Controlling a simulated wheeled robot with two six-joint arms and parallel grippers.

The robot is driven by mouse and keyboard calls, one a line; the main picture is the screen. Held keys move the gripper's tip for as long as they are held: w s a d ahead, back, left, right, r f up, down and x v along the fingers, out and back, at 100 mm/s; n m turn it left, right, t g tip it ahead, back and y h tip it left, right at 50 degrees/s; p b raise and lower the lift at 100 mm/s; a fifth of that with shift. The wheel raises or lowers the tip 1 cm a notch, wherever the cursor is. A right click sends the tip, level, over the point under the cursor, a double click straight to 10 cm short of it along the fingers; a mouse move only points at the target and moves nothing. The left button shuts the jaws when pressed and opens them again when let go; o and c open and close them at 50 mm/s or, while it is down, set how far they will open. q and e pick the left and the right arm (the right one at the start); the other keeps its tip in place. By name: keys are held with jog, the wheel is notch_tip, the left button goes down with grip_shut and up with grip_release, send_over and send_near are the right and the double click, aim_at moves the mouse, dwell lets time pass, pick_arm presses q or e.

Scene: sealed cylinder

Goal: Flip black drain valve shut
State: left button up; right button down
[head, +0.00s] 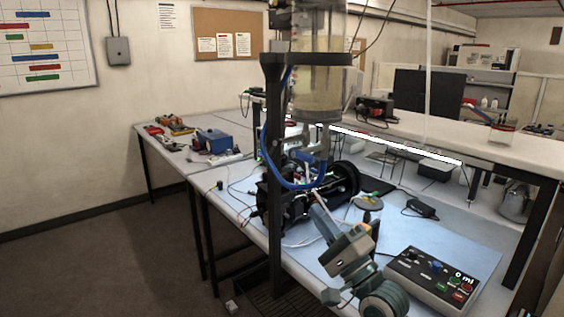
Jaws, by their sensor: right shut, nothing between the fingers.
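A clear cylinder (322,90) with pale yellowish liquid hangs upright in a dark frame at the top centre of the head view. Grey fittings (310,145) and a blue hose (267,150) sit below it. I cannot make out the black drain valve or its position among these small parts. My right gripper (314,198) reaches up from the lower right, with its tips below the fittings and close to the black cylindrical device on the table. It is shut with nothing held. Whether the tips touch anything cannot be told. My left gripper is not in view.
A black cylindrical device (345,180) with cables lies behind my right gripper. A control box (435,275) reading "0 ml" sits at the lower right. The dark upright post (276,220) stands left of my gripper. The blue tabletop (470,235) is bare near the box.

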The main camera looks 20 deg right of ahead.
aim_at(275, 155)
jog(key=shift+w, duration=0.1)
jog(key=p+x, duration=0.3)
jog(key=x, duration=0.9)
jog(key=shift+w+a+r, duration=0.1)
jog(key=shift+w+r, duration=0.1)
jog(key=shift+r, duration=0.05)
jog(key=shift+w+a+r, duration=0.2)
jog(key=shift+w+r, duration=0.05)
jog(key=shift+w, duration=0.35)
